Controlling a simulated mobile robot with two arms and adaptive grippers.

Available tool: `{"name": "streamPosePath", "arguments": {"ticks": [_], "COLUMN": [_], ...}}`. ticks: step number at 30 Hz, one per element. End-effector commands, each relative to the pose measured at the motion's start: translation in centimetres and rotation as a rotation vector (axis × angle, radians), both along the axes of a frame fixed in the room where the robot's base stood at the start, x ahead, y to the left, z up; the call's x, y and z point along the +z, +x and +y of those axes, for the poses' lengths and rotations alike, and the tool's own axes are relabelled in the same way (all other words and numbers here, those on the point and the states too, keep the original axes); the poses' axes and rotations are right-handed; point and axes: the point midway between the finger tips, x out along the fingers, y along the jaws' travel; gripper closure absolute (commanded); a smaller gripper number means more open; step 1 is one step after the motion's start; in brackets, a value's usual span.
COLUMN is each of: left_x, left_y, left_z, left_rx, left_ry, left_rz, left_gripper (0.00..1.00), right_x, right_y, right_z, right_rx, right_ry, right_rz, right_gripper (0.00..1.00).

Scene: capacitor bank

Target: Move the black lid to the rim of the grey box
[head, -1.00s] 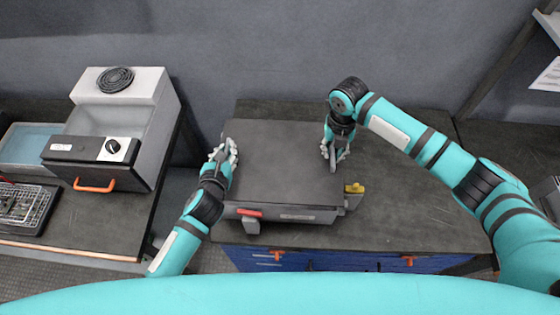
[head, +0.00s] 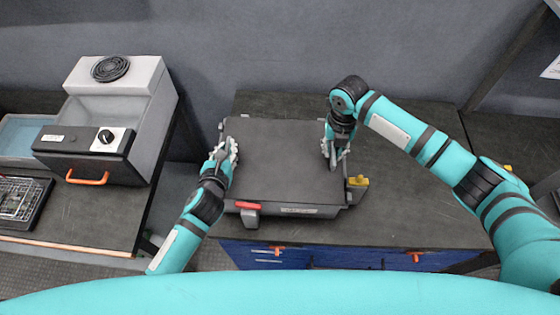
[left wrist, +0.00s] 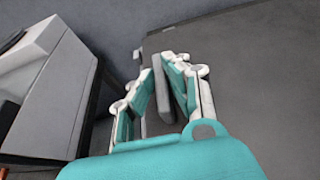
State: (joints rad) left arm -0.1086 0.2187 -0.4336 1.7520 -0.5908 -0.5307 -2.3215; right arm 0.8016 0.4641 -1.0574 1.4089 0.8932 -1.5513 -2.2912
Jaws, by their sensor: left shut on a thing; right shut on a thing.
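The black lid (head: 285,160) is a flat dark panel. In the head view it lies level over the grey box (head: 300,211), covering most of its opening. Box edges show at the front and sides; I cannot tell whether lid and rim touch. My left gripper (head: 231,152) is shut on the lid's left side. In the left wrist view its fingers (left wrist: 170,95) close around a grey upright grip beside the dark lid surface (left wrist: 245,75). My right gripper (head: 332,155) is shut on the lid's right side; its grip is mostly hidden by the fingers.
The box has a red latch (head: 248,206) in front and a yellow one (head: 358,181) at right. It stands on a dark workbench (head: 400,215) with blue drawers (head: 340,258). A grey machine (head: 120,110) with an orange handle stands left. The bench right of the box is clear.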

Motion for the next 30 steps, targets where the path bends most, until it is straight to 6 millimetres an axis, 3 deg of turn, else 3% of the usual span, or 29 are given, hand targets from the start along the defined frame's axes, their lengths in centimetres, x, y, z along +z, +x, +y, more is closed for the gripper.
{"name": "streamPosePath", "arguments": {"ticks": [2,3,8,20,30], "left_x": [-0.8,-0.9,-0.6,-0.3,2.3], "left_y": [0.1,0.0,0.0,-0.9,-7.2], "left_z": [0.1,0.1,0.1,0.1,0.6], "left_rx": [0.001,0.002,0.001,0.000,-0.002], "left_ry": [0.003,0.003,0.002,0.001,0.002], "left_rz": [-0.001,0.000,0.001,0.001,0.002], "left_gripper": [1.00,0.87,0.66,0.65,0.65], "right_x": [-0.8,-0.9,-0.6,-0.6,-0.6], "right_y": [0.1,0.0,0.0,0.0,0.0], "right_z": [-0.1,-0.1,-0.1,0.0,0.0], "right_rx": [-0.002,-0.002,-0.002,0.000,0.000], "right_ry": [-0.002,-0.002,-0.002,0.000,0.000], "right_rz": [-0.001,-0.001,0.000,0.000,0.000], "right_gripper": [1.00,0.87,0.66,0.65,0.65]}}
